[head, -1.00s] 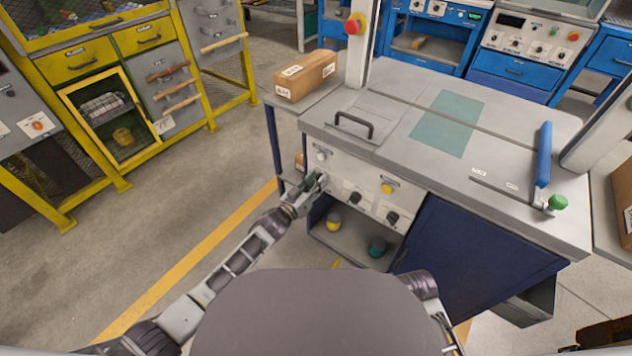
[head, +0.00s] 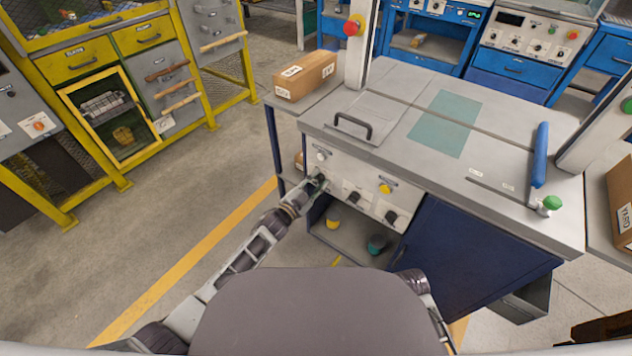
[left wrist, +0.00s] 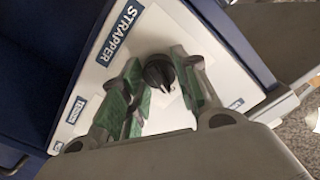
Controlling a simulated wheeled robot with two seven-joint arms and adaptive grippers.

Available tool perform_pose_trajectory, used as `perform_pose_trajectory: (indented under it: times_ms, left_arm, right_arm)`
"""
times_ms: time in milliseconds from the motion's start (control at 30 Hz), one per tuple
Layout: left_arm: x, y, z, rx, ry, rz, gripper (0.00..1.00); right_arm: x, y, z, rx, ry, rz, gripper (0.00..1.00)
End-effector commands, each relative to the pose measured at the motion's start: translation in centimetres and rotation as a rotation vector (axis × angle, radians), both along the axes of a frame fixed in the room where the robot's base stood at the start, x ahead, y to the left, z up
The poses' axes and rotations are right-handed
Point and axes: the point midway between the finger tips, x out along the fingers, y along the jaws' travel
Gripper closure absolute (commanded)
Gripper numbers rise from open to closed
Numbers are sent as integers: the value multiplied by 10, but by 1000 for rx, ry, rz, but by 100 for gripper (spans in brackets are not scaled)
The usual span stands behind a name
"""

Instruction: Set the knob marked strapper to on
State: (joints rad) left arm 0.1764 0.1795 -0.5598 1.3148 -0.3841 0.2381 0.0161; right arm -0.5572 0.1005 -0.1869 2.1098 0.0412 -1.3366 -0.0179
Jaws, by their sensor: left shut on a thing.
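The light control panel (head: 345,178) is on the front of the grey-topped machine. In the left wrist view it carries a large STRAPPER label (left wrist: 120,34) and a smaller TENSION label (left wrist: 76,111). A round black knob (left wrist: 158,70) with a light pointer mark sits below and right of the STRAPPER label. My left gripper (head: 319,179) is at the panel's left part. In the left wrist view its green-padded fingers (left wrist: 163,82) are on both sides of the knob, shut on it. The knob's position marks are not readable. My right gripper is not in view.
Other black knobs (head: 391,216) and a yellow button (head: 386,188) are to the right on the panel. A white button (head: 321,156) is above my gripper. An open shelf (head: 350,241) lies below. A cardboard box (head: 305,76) stands behind left.

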Motion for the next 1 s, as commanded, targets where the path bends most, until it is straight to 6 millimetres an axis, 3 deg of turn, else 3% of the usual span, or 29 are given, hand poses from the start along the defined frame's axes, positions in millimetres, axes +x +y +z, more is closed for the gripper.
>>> perform_pose_trajectory:
  times_ms: [333, 800, 833, 1000]
  left_arm:
    - [-1, -1, -1, 117, -84, -1, 93]
    - [-1, -1, -1, 131, -94, -1, 93]
    - [-1, -1, -1, 131, -94, -1, 65]
    - [-1, 0, -1, 130, -94, -1, 47]
  right_arm:
    - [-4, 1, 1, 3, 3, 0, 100]
    - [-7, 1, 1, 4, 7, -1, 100]
    - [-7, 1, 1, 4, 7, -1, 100]
    - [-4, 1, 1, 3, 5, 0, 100]
